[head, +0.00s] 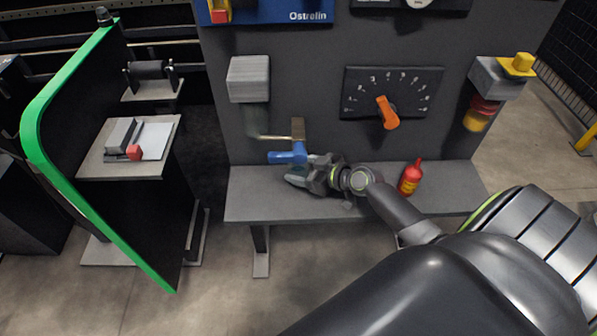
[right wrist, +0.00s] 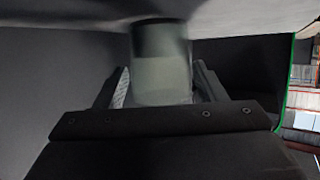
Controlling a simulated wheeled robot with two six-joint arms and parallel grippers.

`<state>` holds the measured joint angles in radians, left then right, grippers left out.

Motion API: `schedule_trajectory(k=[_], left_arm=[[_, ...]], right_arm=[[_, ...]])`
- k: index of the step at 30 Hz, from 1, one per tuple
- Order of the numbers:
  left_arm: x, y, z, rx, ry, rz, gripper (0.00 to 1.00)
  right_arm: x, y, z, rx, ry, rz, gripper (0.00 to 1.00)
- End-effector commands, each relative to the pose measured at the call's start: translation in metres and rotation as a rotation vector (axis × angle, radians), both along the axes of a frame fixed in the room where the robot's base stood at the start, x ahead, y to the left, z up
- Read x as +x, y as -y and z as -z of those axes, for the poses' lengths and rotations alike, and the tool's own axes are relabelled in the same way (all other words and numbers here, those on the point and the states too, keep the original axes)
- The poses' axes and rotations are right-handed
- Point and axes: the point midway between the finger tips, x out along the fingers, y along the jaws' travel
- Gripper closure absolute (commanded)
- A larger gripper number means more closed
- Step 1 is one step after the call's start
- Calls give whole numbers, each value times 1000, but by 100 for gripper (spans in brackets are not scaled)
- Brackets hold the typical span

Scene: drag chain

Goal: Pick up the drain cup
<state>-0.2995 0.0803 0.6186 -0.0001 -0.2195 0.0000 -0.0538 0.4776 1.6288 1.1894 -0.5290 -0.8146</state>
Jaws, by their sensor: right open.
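The drain cup (right wrist: 162,65) shows in the right wrist view as a grey-green, translucent cylinder with a darker band at its upper end. It stands between the two fingers of my right gripper (right wrist: 160,88), which is open around it. In the head view my right gripper (head: 298,176) is low over the grey shelf, just below the blue valve handle (head: 288,154). There the cup is mostly hidden by the gripper and the handle. I cannot tell whether a finger touches it. My left gripper is not in view.
A red bottle (head: 410,178) stands on the shelf (head: 255,205), right of my right gripper. A dial panel with an orange knob (head: 387,112) is on the wall above. A grey box (head: 249,79) with a pipe is above left. The shelf's left end is clear.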

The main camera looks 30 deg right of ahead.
Motion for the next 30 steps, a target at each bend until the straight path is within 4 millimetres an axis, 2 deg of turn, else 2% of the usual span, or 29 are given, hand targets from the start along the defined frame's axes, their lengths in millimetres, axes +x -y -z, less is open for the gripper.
schedule_trajectory(k=[4, 11, 19, 30], left_arm=[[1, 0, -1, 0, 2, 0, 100], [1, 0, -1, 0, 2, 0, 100], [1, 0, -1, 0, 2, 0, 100], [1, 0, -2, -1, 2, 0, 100]], right_arm=[[11, -5, 4, 1, 1, -1, 36], [11, -5, 5, -1, 0, -1, 36], [11, -5, 5, -1, 0, 0, 69], [11, -5, 0, -2, 2, -2, 70]])
